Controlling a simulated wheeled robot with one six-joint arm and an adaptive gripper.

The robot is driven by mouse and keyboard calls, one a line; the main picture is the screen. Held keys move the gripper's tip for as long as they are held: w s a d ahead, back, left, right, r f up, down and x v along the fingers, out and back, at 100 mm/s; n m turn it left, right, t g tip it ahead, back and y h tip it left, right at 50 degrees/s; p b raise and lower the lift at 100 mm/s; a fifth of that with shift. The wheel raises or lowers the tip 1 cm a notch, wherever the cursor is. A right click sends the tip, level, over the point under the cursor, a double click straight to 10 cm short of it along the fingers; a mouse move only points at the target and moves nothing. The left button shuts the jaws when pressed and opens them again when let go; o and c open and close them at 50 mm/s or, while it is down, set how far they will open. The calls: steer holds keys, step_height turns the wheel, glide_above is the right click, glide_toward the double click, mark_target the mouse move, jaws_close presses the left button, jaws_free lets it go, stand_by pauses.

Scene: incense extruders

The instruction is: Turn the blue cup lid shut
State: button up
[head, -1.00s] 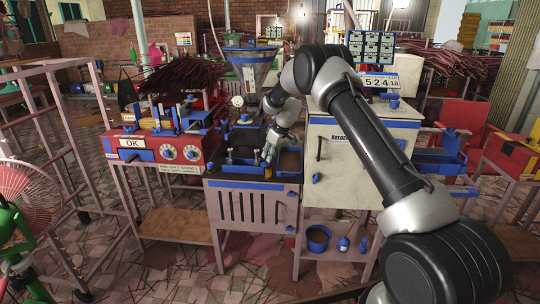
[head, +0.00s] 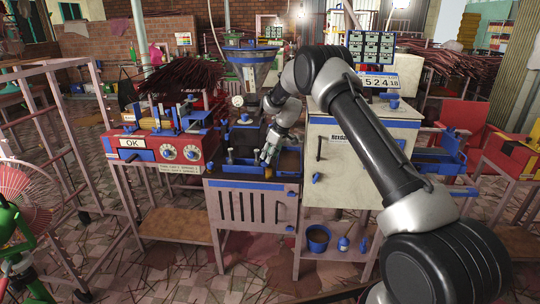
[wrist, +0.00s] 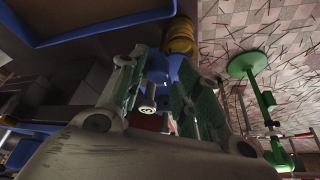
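My gripper (head: 268,150) is low over the dark, blue-edged tray top of the middle machine in the head view. In the wrist view its two green-padded fingers (wrist: 155,100) stand apart. A blue rounded piece (wrist: 160,68) with a pale round end shows between and beyond them; it may be the blue cup lid, but I cannot tell for sure. A ribbed yellow piece (wrist: 180,38) adjoins it. I cannot tell whether the fingers touch the blue piece. In the head view the arm and gripper hide part of this area.
A red machine (head: 160,148) with dials and an OK sign stands left of the middle machine (head: 252,205). A white cabinet (head: 350,165) stands close on the right. A funnel (head: 250,55) rises behind. A blue bucket (head: 318,238) sits on the lower shelf.

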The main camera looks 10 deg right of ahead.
steer(key=shift+w+d+r, duration=0.1)
steer(key=shift+w+r, duration=0.05)
steer(key=shift+w, duration=0.05)
